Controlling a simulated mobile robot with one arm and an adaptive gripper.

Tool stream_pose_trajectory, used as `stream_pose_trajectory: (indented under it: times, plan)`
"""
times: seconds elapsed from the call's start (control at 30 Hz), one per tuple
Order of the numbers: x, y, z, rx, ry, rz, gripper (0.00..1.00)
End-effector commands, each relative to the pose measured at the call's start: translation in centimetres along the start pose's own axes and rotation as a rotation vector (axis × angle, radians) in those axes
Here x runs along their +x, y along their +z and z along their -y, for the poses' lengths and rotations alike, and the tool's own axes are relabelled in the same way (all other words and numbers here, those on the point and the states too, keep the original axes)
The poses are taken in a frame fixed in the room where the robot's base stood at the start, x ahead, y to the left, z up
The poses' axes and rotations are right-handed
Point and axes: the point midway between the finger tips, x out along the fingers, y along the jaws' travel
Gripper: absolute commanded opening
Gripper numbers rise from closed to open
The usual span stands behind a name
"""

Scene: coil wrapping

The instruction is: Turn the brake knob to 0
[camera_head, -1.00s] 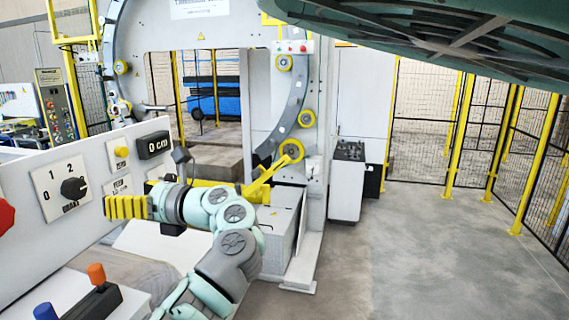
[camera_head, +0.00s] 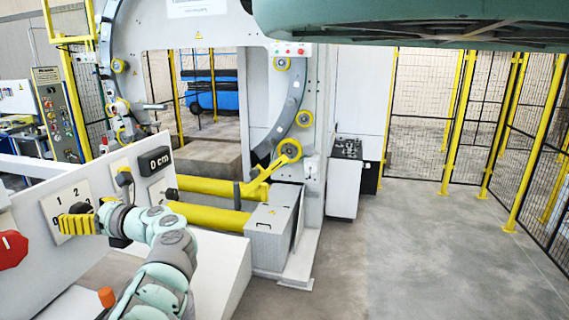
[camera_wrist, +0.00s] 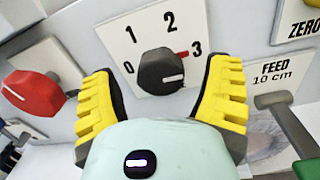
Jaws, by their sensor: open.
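The brake knob (camera_wrist: 158,72) is black and round, on a white dial plate (camera_wrist: 182,22) marked 0, 1, 2 and 3. The 0 is at the knob's left and the 3 at its right, with a red mark beside the 3. The knob's white line lies on its right side, roughly toward the 3. My gripper (camera_wrist: 162,68) is open, its yellow ribbed fingers on either side of the knob in the picture; I cannot tell whether they touch it. In the head view my gripper (camera_head: 76,224) covers most of the knob, and the dial plate (camera_head: 52,206) shows behind it.
A red knob (camera_wrist: 34,92) is left of the dial. A feed lever (camera_wrist: 290,122) and a ZERO plate (camera_wrist: 298,28) are to the right. Open floor (camera_head: 430,250) lies right.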

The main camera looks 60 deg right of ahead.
Motion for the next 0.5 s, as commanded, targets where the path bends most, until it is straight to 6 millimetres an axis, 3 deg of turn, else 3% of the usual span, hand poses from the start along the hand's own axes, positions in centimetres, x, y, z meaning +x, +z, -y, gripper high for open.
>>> stream_pose_trajectory:
  times: [0.2, 0.5]
  plan:
    - [1.6, 0.1, -0.1, -0.002, 0.004, -0.002, 0.77]
    - [2.2, -0.1, 0.0, 0.002, 0.000, -0.003, 0.77]
